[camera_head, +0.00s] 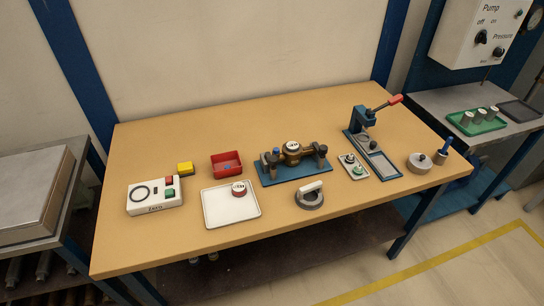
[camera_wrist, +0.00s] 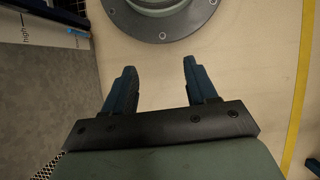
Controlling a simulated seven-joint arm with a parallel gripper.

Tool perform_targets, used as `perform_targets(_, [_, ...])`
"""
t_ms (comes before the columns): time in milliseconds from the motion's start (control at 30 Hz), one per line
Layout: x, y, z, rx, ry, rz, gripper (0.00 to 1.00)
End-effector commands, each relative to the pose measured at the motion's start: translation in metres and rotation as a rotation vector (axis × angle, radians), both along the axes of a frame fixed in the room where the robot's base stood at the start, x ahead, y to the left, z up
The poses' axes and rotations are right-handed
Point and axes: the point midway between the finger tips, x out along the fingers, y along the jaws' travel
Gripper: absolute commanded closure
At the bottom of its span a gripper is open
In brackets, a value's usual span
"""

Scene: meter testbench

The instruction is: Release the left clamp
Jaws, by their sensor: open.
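The test fixture, a blue base plate (camera_head: 293,176), sits near the middle of the table in the head view. A brass-coloured body with a round white-faced meter (camera_head: 292,146) is mounted on it. The left clamp (camera_head: 269,162) is a dark block with a small blue knob at the plate's left end; whether it is closed is too small to tell. A similar right clamp (camera_head: 322,155) stands at the other end. My gripper (camera_wrist: 158,65) shows only in the wrist view. It is open and empty above the floor, away from the fixture, which the wrist view does not show.
On the table (camera_head: 160,243) are a white button box (camera_head: 155,203), red bin (camera_head: 226,164), white tray (camera_head: 231,216), a ring-shaped tool with white handle (camera_head: 309,197) and a red-handled press (camera_head: 362,125) right of the fixture. The table's front edge strip is mostly clear.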

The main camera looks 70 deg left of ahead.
Motion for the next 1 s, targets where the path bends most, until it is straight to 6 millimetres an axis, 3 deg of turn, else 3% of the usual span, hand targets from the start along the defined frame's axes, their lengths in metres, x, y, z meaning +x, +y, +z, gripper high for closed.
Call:
perform_targets(33, [0.027, 0.008, -0.002, -0.002, -0.035, 0.027, 0.43])
perform_targets(100, [0.056, 0.017, 0.001, -0.004, -0.079, 0.057, 0.43])
perform_targets(467, [0.198, 0.090, 0.038, 0.005, -0.299, 0.207, 0.43])
perform_targets(767, [0.303, 0.178, 0.097, 0.031, -0.483, 0.326, 0.43])
perform_targets(1000, [0.371, 0.263, 0.163, 0.064, -0.629, 0.417, 0.43])
